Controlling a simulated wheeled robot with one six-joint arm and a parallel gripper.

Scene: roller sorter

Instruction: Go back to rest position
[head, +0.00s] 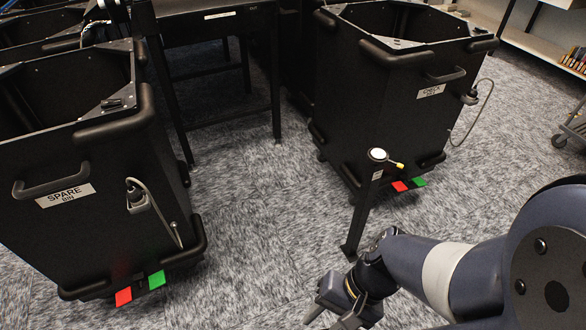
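My gripper (335,312) is at the bottom centre of the head view, at the end of my arm that comes in from the right. Its fingers point down and left, over the carpet. The fingertips are partly cut off by the lower edge, with a gap between them. I see nothing held between the fingers.
A black bin labelled SPARE (105,208) stands at the left. Another black bin, labelled CHECK (375,115), stands at the upper right. A black post with a white button (377,155) stands close beyond my gripper. Carpet (245,235) is clear between the bins.

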